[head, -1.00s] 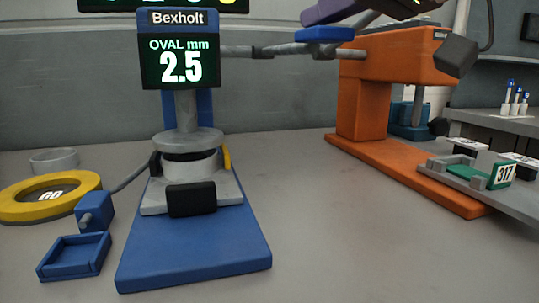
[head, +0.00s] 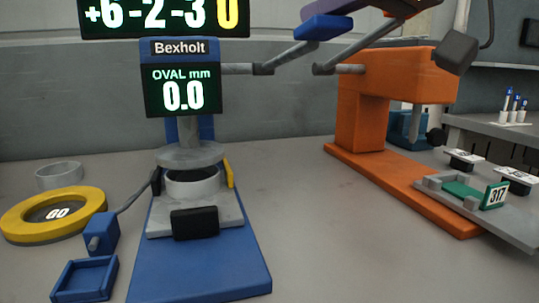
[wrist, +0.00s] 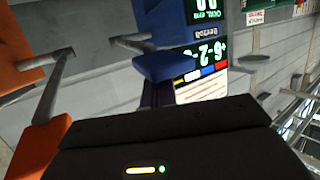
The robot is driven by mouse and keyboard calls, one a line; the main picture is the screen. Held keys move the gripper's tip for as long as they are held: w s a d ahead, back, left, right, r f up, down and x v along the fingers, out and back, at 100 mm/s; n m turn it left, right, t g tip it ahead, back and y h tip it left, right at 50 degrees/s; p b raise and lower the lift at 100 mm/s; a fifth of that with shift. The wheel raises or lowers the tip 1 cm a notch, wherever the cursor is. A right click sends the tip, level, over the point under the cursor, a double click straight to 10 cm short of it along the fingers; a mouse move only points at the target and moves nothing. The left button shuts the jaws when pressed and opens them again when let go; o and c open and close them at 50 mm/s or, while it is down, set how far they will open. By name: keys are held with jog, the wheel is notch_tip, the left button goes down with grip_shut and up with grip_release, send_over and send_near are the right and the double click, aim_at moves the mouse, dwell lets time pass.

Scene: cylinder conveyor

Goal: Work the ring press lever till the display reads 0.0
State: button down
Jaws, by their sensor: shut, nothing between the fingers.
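The blue Bexholt ring press (head: 226,262) stands left of centre in the head view. Its display (head: 182,92) reads OVAL mm 0.0. A pale grey ring (head: 193,183) sits under the round press plate (head: 188,155). The grey lever (head: 290,57) slants up to the right to a blue handle (head: 323,27). The handle also shows in the wrist view (wrist: 162,66). My gripper (head: 316,9) is shut and empty, at the handle's upper side; its tips are partly cut off and contact is unclear. Its dark body fills the bottom of the wrist view.
A yellow GO gauge (head: 55,215), a loose grey ring (head: 59,176) and a blue tray (head: 84,279) lie at left. An orange press (head: 395,100) with a grey lever and a 317 fixture (head: 465,192) stand at right. Bare table lies between.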

notch_tip(320, 180, up, 7)
jog(key=p, duration=0.6)
jog(key=shift+r, duration=1.25)
